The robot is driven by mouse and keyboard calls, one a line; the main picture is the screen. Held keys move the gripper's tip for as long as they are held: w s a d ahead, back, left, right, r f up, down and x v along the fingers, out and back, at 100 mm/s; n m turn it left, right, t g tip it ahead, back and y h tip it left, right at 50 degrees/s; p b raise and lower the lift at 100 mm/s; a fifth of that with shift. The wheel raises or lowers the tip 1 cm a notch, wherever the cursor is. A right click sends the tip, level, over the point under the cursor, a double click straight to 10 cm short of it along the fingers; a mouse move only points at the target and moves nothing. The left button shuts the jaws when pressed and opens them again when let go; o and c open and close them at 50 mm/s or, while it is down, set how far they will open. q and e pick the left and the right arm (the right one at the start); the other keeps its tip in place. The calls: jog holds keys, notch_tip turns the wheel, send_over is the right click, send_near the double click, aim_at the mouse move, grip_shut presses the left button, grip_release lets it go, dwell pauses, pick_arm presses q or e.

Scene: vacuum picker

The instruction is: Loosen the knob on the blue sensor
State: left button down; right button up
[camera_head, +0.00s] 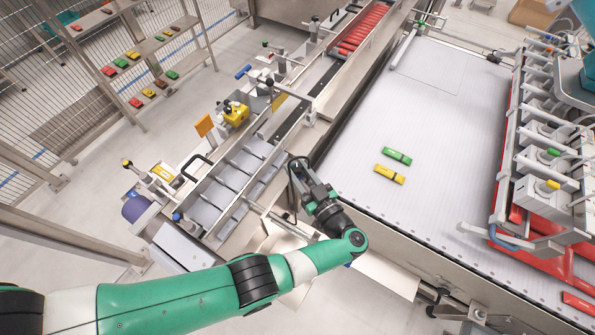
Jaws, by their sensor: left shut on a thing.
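My left gripper (296,164) is dark and reaches to the side of the conveyor machine, near the edge of the large white table. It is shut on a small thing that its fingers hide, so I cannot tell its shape. A small blue cylinder (243,72), perhaps the blue sensor, sits on the far left side of the machine, well away from the gripper. No knob on it can be made out. My right gripper is not in view.
The white table (440,130) holds a green pack (397,156) and a yellow pack (389,174). A picker head with red parts (520,180) stands at right. A grey slotted conveyor (228,180) lies left of my gripper. A rack (150,48) with coloured packs stands behind.

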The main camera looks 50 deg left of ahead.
aim_at(297, 169)
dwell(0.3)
pick_arm(q)
jog(key=c, duration=0.5)
grip_release()
jog(key=shift+r, duration=0.15)
jog(key=shift+r+p, duration=0.4)
jog(key=shift+p, duration=0.05)
jog(key=r+p, duration=0.1)
jog(key=r, duration=0.1)
jog(key=r+p, duration=0.1)
jog(key=p, duration=0.1)
jog(key=shift+s+d+r, duration=0.1)
jog(key=shift+s+r, duration=0.1)
jog(key=shift+r, duration=0.15)
jog(key=s+d+r+p, duration=0.1)
jog(key=s+d+r, duration=0.1)
jog(key=s, duration=0.2)
jog(key=s+d+r+p, duration=0.2)
jog(key=s+r, duration=0.1)
jog(key=s+d+r+p, duration=0.2)
jog(key=s+d+r, duration=0.1)
jog(key=s, duration=0.1)
jog(key=shift+s+r, duration=0.15)
jog(key=shift+s, duration=0.15)
